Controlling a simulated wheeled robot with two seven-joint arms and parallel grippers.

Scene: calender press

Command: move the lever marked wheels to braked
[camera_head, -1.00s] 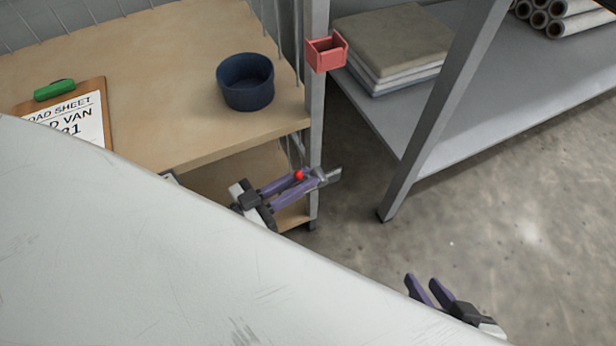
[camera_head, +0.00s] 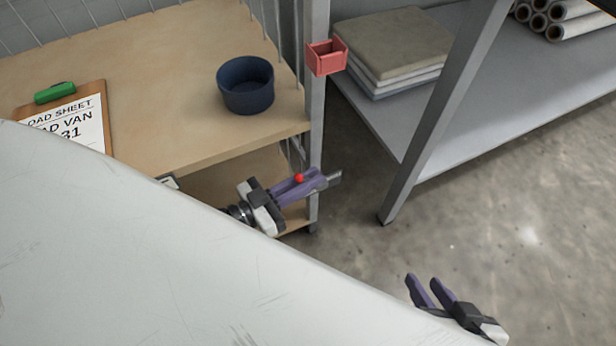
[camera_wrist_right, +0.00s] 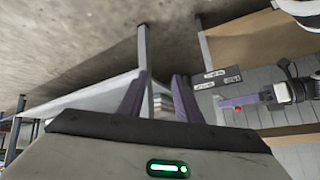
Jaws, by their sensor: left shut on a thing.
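My left gripper (camera_head: 306,182) is beside the post at the right end of the wooden shelf unit. Its purple fingers are shut on a lever, of which a red knob (camera_head: 299,178) and a short grey metal end (camera_head: 334,178) show. The knob and left gripper (camera_wrist_right: 226,103) also show in the right wrist view, in front of a grey panel with small white labels (camera_wrist_right: 215,73). The label print is too small to read. My right gripper (camera_head: 424,290) is open and empty over the floor at the lower right, with its fingers (camera_wrist_right: 158,97) apart.
A dark blue bowl (camera_head: 246,84) and a clipboard (camera_head: 105,112) lie on the wooden shelf (camera_head: 170,110). A red bin (camera_head: 326,56) hangs on the grey post. A grey rack (camera_head: 480,75) with folded cloths (camera_head: 395,50) stands right. Bare floor lies between.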

